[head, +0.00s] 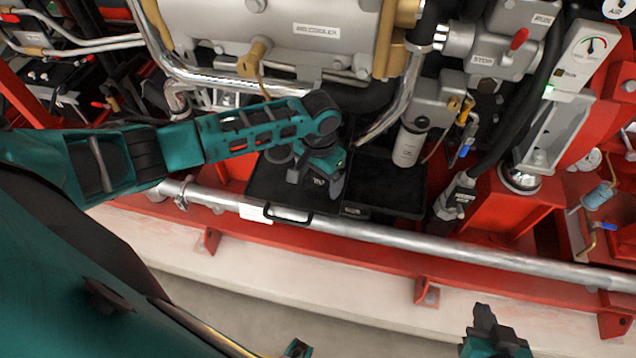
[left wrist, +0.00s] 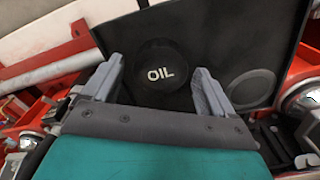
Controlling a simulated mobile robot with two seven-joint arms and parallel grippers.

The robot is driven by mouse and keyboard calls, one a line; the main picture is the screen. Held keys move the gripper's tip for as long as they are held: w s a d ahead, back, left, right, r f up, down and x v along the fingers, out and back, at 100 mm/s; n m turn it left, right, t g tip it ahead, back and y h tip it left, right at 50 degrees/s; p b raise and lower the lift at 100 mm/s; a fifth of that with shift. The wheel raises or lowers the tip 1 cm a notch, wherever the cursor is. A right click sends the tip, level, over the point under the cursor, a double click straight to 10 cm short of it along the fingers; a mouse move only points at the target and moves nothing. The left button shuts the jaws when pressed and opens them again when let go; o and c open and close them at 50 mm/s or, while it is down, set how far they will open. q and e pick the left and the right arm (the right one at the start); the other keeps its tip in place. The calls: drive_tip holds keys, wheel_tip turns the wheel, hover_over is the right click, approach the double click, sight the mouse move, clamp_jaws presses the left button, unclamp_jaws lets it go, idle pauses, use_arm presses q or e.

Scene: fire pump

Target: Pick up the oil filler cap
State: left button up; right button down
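The oil filler cap (left wrist: 160,72) is a round black cap with white OIL lettering. In the left wrist view it sits over a black surface, between the two grey fingers of my left gripper (left wrist: 158,88). The fingers are apart, with a dark gap visible on each side of the cap. In the head view my left gripper (head: 318,178) points down over the left black tray (head: 262,190), and the cap shows partly between its fingers. My right gripper (head: 488,322) is at the bottom right, away from the cap; its finger opening is unclear.
A second black tray (head: 385,188) lies to the right. A silver pipe (head: 400,238) runs along the front, above a red frame. The grey engine block (head: 290,35) stands behind my left arm. A white filter (head: 407,147) and a black hose (head: 500,125) are further right.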

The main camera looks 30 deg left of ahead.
use_arm(q)
drive_tip(key=c, duration=1)
drive_tip(key=shift+r, duration=0.1)
